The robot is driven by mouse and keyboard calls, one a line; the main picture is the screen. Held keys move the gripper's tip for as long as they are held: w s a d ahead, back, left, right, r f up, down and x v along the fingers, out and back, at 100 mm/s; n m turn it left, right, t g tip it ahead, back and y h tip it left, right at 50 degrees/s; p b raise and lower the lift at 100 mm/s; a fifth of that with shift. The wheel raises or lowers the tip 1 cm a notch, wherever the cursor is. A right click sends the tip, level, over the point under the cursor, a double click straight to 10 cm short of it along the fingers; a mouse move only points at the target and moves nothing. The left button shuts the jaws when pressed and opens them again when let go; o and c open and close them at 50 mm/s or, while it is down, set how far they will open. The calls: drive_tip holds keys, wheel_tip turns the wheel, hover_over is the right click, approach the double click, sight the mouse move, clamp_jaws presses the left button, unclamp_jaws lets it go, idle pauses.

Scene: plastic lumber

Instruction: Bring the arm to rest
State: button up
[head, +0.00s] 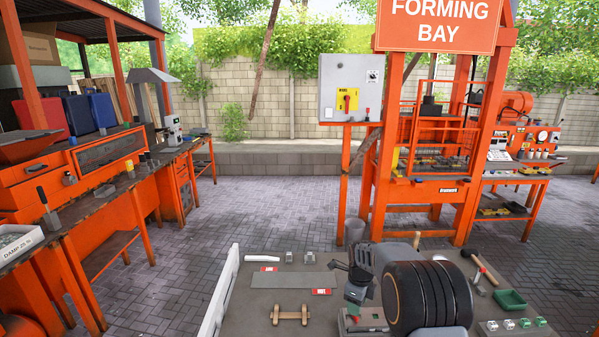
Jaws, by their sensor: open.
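My gripper (350,262) is dark and shows over the middle of the grey worktop (258,308) in front of me, to the right of a flat grey plate. It looks open, and I see nothing between its fingers. A large black drum-like part with an orange stripe, just right of my gripper, hides part of the worktop. How the rest of my arm runs behind it cannot be made out.
The worktop holds a grey plate (281,281), red labels (321,291), a wooden stand (290,315), a hammer (483,269) and a green tray (510,300). An orange forming press (468,195) stands beyond; an orange bench (107,207) is at left. Paved floor between is clear.

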drive_tip(key=s+r+n+t, duration=0.1)
drive_tip(key=s+r+n, duration=0.4)
drive_tip(key=s+n, duration=0.3)
drive_tip(key=s+r+n+t+b, duration=0.1)
drive_tip(key=s+r+n, duration=0.3)
drive_tip(key=s+n, duration=0.4)
drive_tip(key=s+r+n+t+b, duration=0.1)
drive_tip(key=s+r+n+t, duration=0.2)
drive_tip(key=s+r+n, duration=0.2)
drive_tip(key=s+n, duration=0.3)
drive_tip(key=s, duration=0.2)
drive_tip(key=shift+s+a+r+n, duration=0.25)
drive_tip(key=shift+r+n, duration=0.05)
drive_tip(key=shift+r, duration=0.2)
drive_tip(key=shift+c, duration=0.7)
drive_tip(key=w+f+n+g+b, duration=0.15)
drive_tip(key=w+f+b, duration=0.4)
drive_tip(key=w, duration=0.65)
drive_tip(key=w+f+g+b, duration=0.35)
drive_tip(key=w+f, duration=0.25)
drive_tip(key=w, duration=0.6)
drive_tip(key=shift+w+r+n, duration=1.15)
drive_tip(key=shift+w+r, duration=0.8)
drive_tip(key=shift+r, duration=0.05)
drive_tip(key=f, duration=1.3)
drive_tip(key=shift+d, duration=0.3)
